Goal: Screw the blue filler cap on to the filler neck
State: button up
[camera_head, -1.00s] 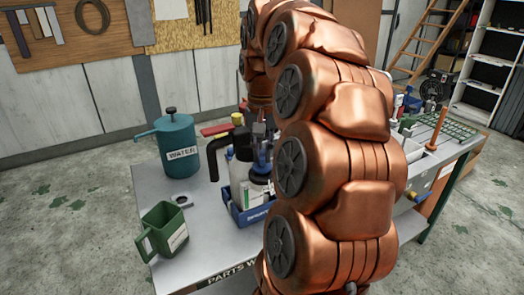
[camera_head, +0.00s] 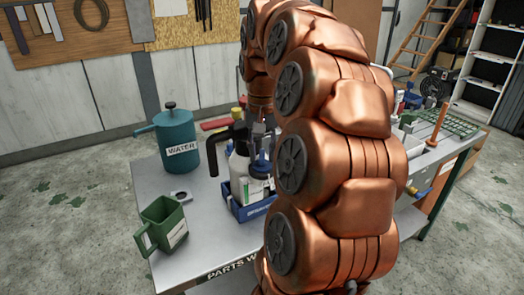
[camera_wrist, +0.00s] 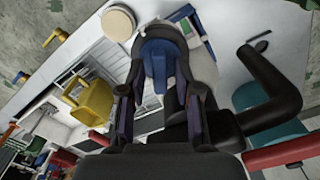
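My gripper (camera_wrist: 160,108) shows in the wrist view with its two dark fingers apart and a gap between them. A blue piece (camera_wrist: 158,60), likely the filler cap, lies beyond the gap, partly ringed by a dark rounded shape. I cannot tell whether the fingers touch it. In the head view my gripper is partly hidden by my copper arm, above the blue tray (camera_head: 254,211) of bottles. A blue part shows there too, but its outline is unclear. I cannot make out the filler neck in either view.
A black bent tube (camera_wrist: 275,85) stands close to the right of my gripper in the wrist view. A teal water can (camera_head: 178,145) and green jug (camera_head: 161,225) stand on the bench at left.

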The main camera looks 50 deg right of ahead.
aim_at(262, 154)
jog(key=shift+o, duration=0.6)
jog(key=shift+r, duration=0.1)
jog(key=shift+r, duration=3.65)
